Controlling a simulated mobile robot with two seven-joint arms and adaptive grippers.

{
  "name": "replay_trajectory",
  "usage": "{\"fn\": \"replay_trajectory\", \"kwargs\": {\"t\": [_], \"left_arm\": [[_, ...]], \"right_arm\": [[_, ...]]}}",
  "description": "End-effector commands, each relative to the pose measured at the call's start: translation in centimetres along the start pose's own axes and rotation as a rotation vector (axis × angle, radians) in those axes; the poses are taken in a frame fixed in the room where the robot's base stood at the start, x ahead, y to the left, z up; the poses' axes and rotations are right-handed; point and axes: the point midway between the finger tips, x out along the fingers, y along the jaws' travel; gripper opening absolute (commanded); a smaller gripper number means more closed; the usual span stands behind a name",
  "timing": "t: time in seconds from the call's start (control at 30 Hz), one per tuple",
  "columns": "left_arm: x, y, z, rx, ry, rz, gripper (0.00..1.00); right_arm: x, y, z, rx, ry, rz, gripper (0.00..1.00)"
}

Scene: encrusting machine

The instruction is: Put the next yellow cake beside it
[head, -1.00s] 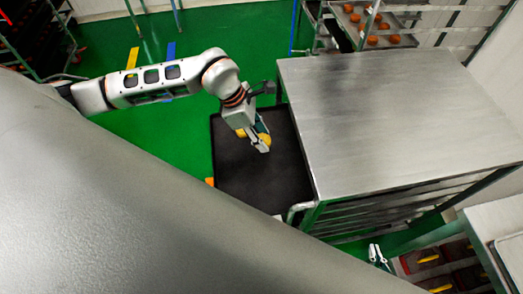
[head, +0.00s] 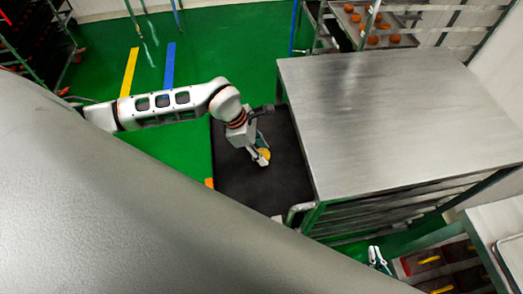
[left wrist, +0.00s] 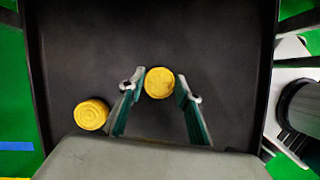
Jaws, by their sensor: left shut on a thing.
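My left gripper (head: 262,159) is over the black tray (head: 235,185). It is shut on a round yellow cake (head: 264,153). In the left wrist view, this cake (left wrist: 159,82) sits between the two fingertips (left wrist: 158,90). A second yellow cake (left wrist: 91,114) stands on the tray to the left of the fingers, apart from the held one. It is hidden in the head view. I cannot tell whether the held cake touches the tray. My right gripper (head: 377,258) shows small at the bottom right, away from the tray; its opening is unclear.
A large steel table (head: 400,120) stands right beside the tray. A rack tray (head: 380,25) with several orange-brown cakes is at the top right. Dark trays with yellow-marked items (head: 430,260) lie at the bottom right. Most of the black tray is bare.

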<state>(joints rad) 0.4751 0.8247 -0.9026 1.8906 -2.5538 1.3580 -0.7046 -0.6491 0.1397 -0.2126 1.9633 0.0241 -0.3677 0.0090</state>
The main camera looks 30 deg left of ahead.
Motion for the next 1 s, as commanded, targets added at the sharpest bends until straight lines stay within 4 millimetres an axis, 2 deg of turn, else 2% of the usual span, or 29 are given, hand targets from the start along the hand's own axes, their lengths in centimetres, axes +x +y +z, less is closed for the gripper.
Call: {"fn": "replay_trajectory", "kwargs": {"t": [0.03,0.07,0.1,0.43,0.57,0.67,1.0], "left_arm": [[0.2,0.0,-0.1,0.000,0.000,0.000,0.12],[0.2,0.0,-0.1,0.000,0.000,0.000,0.38],[0.1,0.0,-0.1,0.000,0.000,0.000,0.49],[0.1,0.0,-0.1,0.000,0.000,0.000,0.50],[-0.6,0.1,0.0,0.000,0.001,0.001,0.50],[-2.0,0.1,0.0,0.002,0.001,0.003,0.50],[-8.8,0.1,0.0,0.001,0.001,0.004,0.50]], "right_arm": [[0.1,0.0,0.2,0.000,-0.001,0.000,0.00],[0.1,0.0,0.1,0.000,-0.001,0.000,0.00],[0.0,0.0,0.1,0.000,-0.001,0.000,0.00],[0.0,0.0,0.1,0.000,-0.002,0.000,0.00],[0.0,0.0,0.0,0.000,-0.002,0.000,0.00],[-0.1,0.0,-0.1,0.000,-0.001,0.000,0.00],[-0.1,0.1,-0.3,-0.001,0.001,0.001,0.00]]}}
